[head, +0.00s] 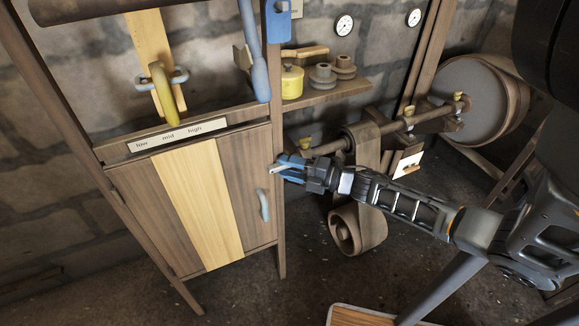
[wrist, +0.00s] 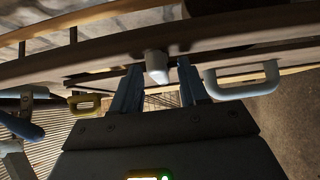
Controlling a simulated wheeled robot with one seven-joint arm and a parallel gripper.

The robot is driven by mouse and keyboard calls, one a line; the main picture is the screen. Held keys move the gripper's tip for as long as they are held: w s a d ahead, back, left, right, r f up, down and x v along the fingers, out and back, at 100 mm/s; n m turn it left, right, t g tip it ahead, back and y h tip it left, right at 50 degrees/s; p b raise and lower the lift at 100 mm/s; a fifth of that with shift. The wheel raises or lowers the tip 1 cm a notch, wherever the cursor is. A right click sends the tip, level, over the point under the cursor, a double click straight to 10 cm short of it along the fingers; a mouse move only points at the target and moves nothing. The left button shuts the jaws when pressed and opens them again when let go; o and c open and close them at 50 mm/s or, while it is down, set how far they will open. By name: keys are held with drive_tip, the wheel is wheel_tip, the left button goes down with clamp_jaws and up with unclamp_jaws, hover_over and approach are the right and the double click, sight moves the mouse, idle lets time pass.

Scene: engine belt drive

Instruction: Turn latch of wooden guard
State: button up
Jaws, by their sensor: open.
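The wooden guard (head: 200,205) is a shut door-like panel with a pale middle board and a grey-blue handle (head: 264,205) near its right edge. The handle also shows in the wrist view (wrist: 243,82). The latch, a small pale peg (wrist: 157,66), sticks out from the wood in the wrist view. My gripper (head: 285,168) is at the guard's upper right edge, beside the right post. In the wrist view its two blue fingers (wrist: 160,82) stand open, one on each side of the latch, with a gap visible on both sides. The head view largely hides the latch behind the fingers.
A label reading low, mid, high (head: 178,134) sits above the guard, below a yellow lever (head: 165,95). A shelf (head: 325,92) with a yellow pot and grey pulleys is above my gripper. A belt and shaft (head: 362,150) lie close behind my arm.

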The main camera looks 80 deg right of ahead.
clamp_jaws()
idle(0.4)
drive_tip(key=shift+f, duration=0.1)
